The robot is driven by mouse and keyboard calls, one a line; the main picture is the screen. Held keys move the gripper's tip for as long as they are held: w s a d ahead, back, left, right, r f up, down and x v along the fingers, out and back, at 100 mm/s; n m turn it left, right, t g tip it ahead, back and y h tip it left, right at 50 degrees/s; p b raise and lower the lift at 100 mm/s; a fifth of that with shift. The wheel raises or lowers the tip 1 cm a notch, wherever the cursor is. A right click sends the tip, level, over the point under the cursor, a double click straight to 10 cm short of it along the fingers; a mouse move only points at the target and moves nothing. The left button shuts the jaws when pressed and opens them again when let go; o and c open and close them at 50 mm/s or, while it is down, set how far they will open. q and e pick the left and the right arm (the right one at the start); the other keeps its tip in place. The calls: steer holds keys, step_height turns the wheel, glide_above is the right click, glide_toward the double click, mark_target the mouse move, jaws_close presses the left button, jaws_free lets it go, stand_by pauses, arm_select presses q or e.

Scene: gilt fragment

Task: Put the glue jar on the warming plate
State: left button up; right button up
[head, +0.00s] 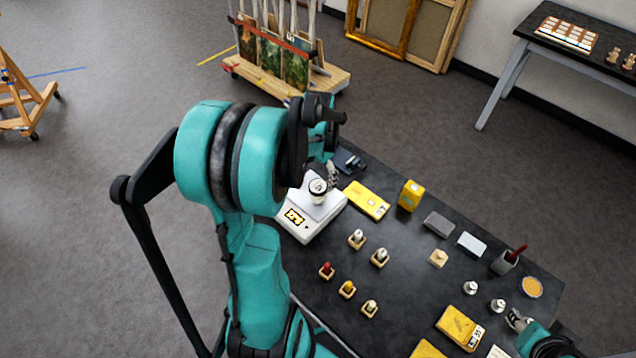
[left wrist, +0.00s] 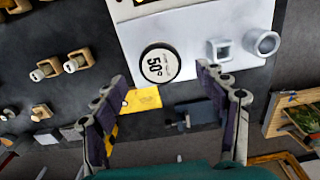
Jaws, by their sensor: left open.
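The warming plate (head: 325,210) is a white slab with a yellow-and-black label at the far left end of the dark table; it also shows in the left wrist view (left wrist: 200,22). A small round jar (head: 318,186), apparently the glue jar, stands upright on it.
A square and a round grey fitting (left wrist: 262,43) sit on the plate. The table's middle has bare room.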

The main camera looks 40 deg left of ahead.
mark_target(320, 187)
arm_select(q)
step_height(320, 187, up, 5)
steer(key=shift+f+p, duration=0.2)
steer(key=shift+p, duration=0.2)
steer(key=s+d+r+t, duration=0.2)
steer(key=d+r+t, duration=0.1)
steer(key=d, duration=0.8)
steer(key=s+d+r+t, duration=0.3)
steer(key=d+t, duration=0.1)
steer(key=d, duration=0.7)
steer(key=shift+d+r, duration=0.2)
steer(key=shift+r, duration=0.05)
steer(key=shift+s, duration=0.1)
